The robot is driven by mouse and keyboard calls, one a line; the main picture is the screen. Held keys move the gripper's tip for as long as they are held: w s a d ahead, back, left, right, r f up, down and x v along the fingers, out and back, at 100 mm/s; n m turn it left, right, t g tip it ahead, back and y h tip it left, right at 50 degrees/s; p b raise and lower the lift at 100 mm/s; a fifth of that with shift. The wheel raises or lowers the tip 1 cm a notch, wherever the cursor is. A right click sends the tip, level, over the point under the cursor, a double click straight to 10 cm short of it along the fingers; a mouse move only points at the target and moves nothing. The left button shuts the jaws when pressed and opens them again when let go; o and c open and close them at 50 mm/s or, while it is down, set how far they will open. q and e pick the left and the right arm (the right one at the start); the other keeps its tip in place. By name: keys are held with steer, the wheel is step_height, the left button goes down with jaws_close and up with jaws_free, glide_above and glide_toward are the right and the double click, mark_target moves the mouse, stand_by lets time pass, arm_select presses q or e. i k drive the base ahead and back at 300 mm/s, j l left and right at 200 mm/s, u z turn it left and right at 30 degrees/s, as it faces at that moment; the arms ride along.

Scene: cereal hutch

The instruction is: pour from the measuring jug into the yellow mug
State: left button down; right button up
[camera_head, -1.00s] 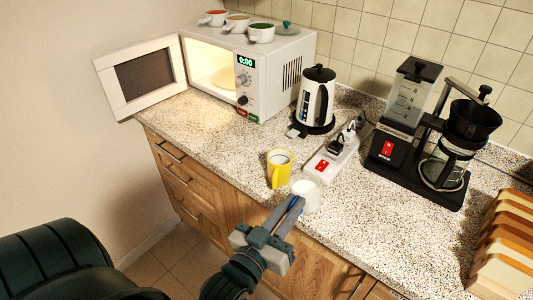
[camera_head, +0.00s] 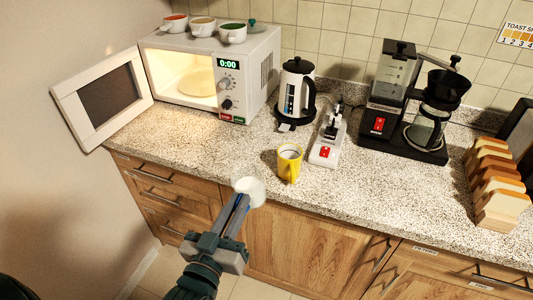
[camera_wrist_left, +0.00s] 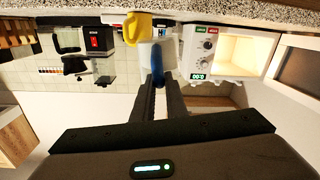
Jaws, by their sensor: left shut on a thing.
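The yellow mug (camera_head: 289,164) stands upright on the counter near its front edge, with something pale inside. The white, see-through measuring jug (camera_head: 250,190) is at the counter's front edge, left of and nearer me than the mug, apart from it in the head view. My left gripper (camera_head: 238,204) is shut on the jug from the front; a blue part shows between its fingers. In the upside-down left wrist view, the jug (camera_wrist_left: 158,54) is at the fingertips, with the yellow mug (camera_wrist_left: 132,28) beside it, partly overlapped. The jug's contents are unclear. My right gripper is out of view.
The open, lit microwave (camera_head: 207,75) is at left. The counter left of the mug is clear.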

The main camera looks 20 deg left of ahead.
mark_target(289, 155)
steer(key=k+j, duration=0.15)
steer(key=j, duration=0.25)
steer(key=k+j, duration=0.1)
steer(key=j, duration=0.3)
steer(key=k+j, duration=0.15)
steer(key=j, duration=0.2)
